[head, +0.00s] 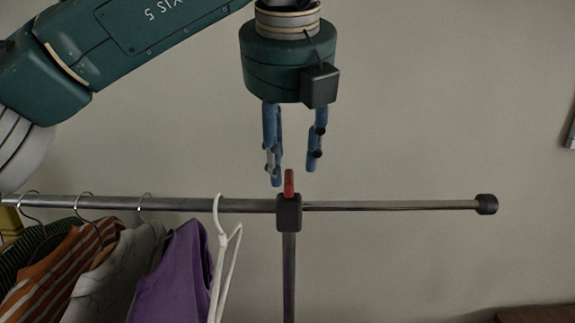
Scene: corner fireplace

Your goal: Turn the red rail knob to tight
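The red rail knob (289,183) stands upright on top of the dark joint (289,212) where the post meets the clothes rail. My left gripper (294,174) points straight down just above the knob. Its blue fingers are apart, one to each side of the knob's line, with the tips close to the knob's top. Nothing shows between the fingers. I cannot tell whether a finger touches the knob. No tight or loose marks are visible on the knob. My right gripper is not in view.
The metal rail (390,206) runs across the view and ends in a dark cap (487,204). A white hanger (224,250) hangs just left of the joint, beside a purple garment (178,275) and several others. The right side of the rail is bare. A brown surface (540,314) shows at lower right.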

